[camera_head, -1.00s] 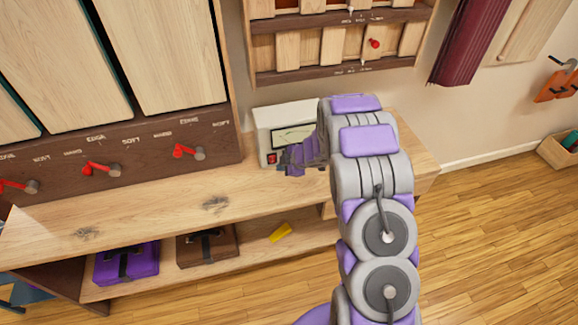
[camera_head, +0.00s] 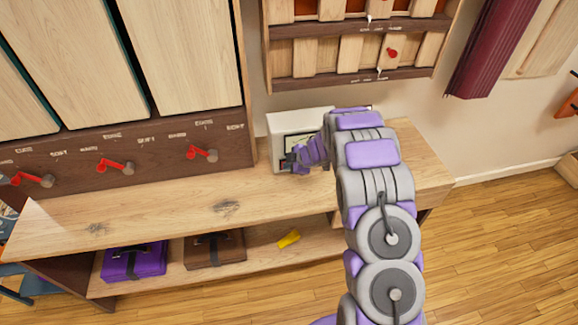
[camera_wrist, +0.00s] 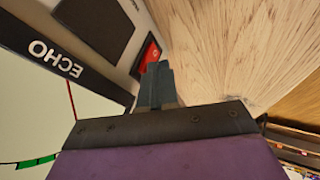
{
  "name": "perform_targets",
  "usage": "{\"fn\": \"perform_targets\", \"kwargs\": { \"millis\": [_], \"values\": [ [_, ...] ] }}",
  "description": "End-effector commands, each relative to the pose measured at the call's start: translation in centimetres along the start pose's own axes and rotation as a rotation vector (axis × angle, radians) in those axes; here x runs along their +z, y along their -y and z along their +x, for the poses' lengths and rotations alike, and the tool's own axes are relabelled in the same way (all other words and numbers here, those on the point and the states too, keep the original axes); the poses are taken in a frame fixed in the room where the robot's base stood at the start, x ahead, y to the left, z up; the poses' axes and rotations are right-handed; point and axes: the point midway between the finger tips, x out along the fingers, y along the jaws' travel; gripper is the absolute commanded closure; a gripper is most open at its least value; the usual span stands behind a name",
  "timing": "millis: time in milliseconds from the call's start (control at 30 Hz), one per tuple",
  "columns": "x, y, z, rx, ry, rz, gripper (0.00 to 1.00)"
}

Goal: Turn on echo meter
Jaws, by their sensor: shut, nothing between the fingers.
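The echo meter is a white box (camera_head: 284,124) with a dial face, standing on the wooden bench against the wall. In the wrist view its dark "ECHO" label (camera_wrist: 55,58), pale dial face (camera_wrist: 30,115) and red switch (camera_wrist: 147,54) show. My gripper (camera_wrist: 157,72) is shut and empty, its fingertips at the lower edge of the red switch in that view. I cannot tell whether they touch it. In the head view my gripper (camera_head: 288,161) is in front of the meter's lower front and hides the switch.
The wooden bench (camera_head: 160,205) has clear room left of the meter. A dark panel with red levers (camera_head: 115,166) stands at left. A purple case (camera_head: 135,261), a brown case (camera_head: 215,249) and a yellow object (camera_head: 289,239) lie on the lower shelf.

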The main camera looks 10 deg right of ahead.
Motion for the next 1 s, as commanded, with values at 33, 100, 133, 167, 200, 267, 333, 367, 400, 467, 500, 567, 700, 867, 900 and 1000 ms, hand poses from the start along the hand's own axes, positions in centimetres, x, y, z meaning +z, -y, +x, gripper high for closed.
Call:
{"fn": "perform_targets", "kwargs": {
  "millis": [33,100,133,167,200,267,333,367,400,467,500,567,700,867,900,1000],
  "values": [
    [0.0,-0.1,-0.1,0.000,0.000,0.000,1.00],
    [-0.1,-0.2,-0.1,-0.001,0.001,0.000,1.00],
    [-0.1,-0.3,-0.2,-0.001,0.001,-0.001,1.00],
    [-0.1,-0.5,-0.2,-0.001,0.002,-0.001,1.00],
    [-0.2,-0.7,-0.3,0.000,0.002,-0.001,1.00],
    [-0.1,-0.7,-0.1,0.002,0.002,-0.002,1.00],
    [0.0,-0.6,0.0,0.002,0.002,-0.002,1.00],
    [0.0,-0.6,0.0,0.002,0.002,-0.001,1.00],
    [0.0,-0.6,0.1,0.002,0.002,-0.001,1.00],
    [0.0,-0.6,0.1,0.001,0.002,-0.001,1.00],
    [0.0,-0.6,0.0,0.001,0.002,-0.001,1.00],
    [-0.1,-0.6,-0.1,0.001,0.002,-0.001,1.00],
    [-0.3,-0.8,-0.5,0.001,0.002,0.000,1.00],
    [-0.5,-1.0,-0.9,0.001,0.002,-0.001,1.00],
    [-0.6,-1.1,-1.0,0.001,0.002,-0.001,1.00],
    [-0.7,-1.2,-1.2,0.001,0.002,-0.001,1.00]
  ]
}}
